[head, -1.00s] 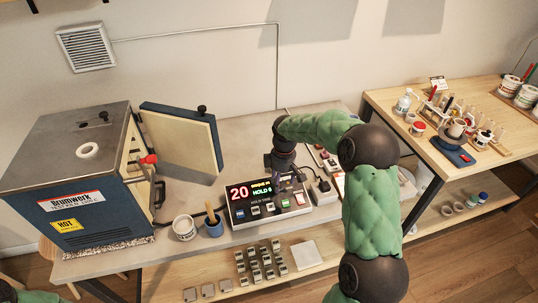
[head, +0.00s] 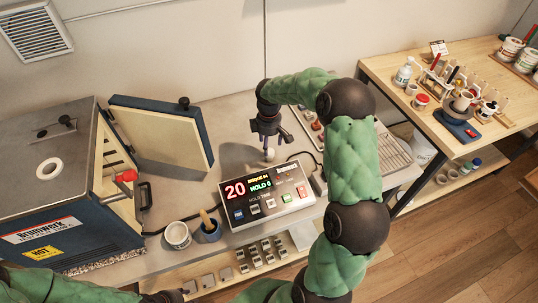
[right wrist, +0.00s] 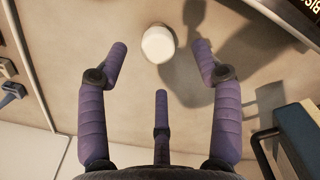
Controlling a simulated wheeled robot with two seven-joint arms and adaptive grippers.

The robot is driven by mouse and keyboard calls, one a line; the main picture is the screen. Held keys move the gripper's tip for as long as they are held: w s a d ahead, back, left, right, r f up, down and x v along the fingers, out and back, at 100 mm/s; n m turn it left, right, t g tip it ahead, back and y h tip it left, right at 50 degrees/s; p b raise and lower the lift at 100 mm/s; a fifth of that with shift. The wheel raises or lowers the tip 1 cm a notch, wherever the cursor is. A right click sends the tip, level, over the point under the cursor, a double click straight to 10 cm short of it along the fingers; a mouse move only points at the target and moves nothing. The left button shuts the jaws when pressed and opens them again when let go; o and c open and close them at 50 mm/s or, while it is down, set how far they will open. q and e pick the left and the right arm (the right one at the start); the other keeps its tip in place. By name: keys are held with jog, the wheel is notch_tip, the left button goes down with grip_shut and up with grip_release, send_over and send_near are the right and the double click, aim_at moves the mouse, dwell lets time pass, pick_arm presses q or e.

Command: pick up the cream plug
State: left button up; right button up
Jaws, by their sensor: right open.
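The cream plug (head: 269,155) is a small pale rounded piece on the grey bench, just behind the control box. In the right wrist view it shows as a cream round-topped piece (right wrist: 158,43), standing clear on the bench ahead of the fingertips. My right gripper (head: 268,138) points down over the plug in the head view. Its purple fingers (right wrist: 159,57) are spread wide and empty, with the plug near the midline between them and untouched. The dark end of my left arm (head: 168,297) is at the bottom edge; its fingers cannot be made out.
The control box (head: 266,197) with a lit display stands just in front of the plug. The kiln (head: 60,190) and its open door (head: 165,135) are to the left. A white tub (head: 177,235) and a blue cup (head: 209,231) stand at the front edge. A tray (head: 307,128) lies right.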

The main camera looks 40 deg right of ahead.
aim_at(269, 150)
jog(key=shift+w+d+f+b, duration=0.1)
jog(key=shift+f+b, duration=0.25)
jog(key=shift+f, duration=1)
jog(key=shift+w+f+b, duration=0.1)
jog(key=shift+f+b, duration=0.25)
jog(key=shift+f, duration=1)
jog(key=shift+c, duration=0.3)
jog(key=c, duration=1.2)
